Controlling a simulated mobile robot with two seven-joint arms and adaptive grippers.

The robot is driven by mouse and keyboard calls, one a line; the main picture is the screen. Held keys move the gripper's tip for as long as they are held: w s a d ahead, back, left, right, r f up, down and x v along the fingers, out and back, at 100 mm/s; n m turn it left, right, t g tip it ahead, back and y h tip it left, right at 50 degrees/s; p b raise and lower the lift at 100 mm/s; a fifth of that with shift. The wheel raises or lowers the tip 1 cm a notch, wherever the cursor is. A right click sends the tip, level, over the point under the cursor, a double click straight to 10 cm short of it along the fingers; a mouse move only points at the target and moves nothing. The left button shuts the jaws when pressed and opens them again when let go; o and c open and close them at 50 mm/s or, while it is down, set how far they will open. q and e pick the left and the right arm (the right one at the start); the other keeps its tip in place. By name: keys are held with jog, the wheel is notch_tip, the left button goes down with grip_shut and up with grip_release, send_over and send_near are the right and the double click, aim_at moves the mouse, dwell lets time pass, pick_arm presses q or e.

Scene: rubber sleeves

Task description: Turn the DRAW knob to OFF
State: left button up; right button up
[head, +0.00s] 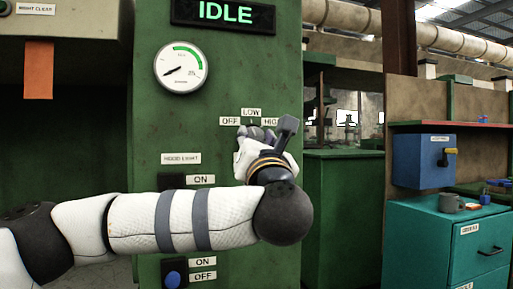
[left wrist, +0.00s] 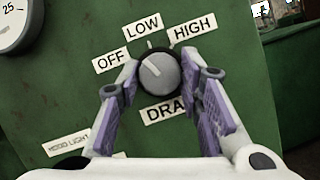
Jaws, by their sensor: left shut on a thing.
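The DRAW knob (left wrist: 160,72) is a round grey knob with a white pointer line on the green panel. Its pointer aims up and left, between the OFF label (left wrist: 110,60) and the LOW label (left wrist: 142,27). The HIGH label (left wrist: 192,33) is at its upper right, and the DRAW label below is partly covered. My left gripper (left wrist: 161,75) has its purple-padded fingers on either side of the knob, shut on it. In the head view my left gripper (head: 257,134) hides the knob. My right gripper is not in view.
Above are a dial gauge (head: 181,68) and a display reading IDLE (head: 224,13). Below is a hood light label (head: 181,158) with an ON/OFF switch, and a blue button (head: 173,279) lower down. A blue box (head: 420,160) and teal cabinet (head: 440,245) stand at the right.

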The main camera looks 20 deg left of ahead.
pick_arm(q)
jog(key=n+y+b, duration=0.1)
jog(key=n, duration=0.2)
jog(key=n+g+y+b, duration=0.1)
jog(key=n, duration=0.2)
jog(key=shift+y, duration=0.4)
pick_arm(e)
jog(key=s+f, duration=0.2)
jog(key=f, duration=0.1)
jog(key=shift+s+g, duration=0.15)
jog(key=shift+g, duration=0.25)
pick_arm(q)
jog(key=shift+r, duration=0.1)
jog(key=o, duration=1.2)
jog(key=shift+c, duration=0.2)
jog(key=shift+d, duration=0.15)
jog(key=v, duration=0.7)
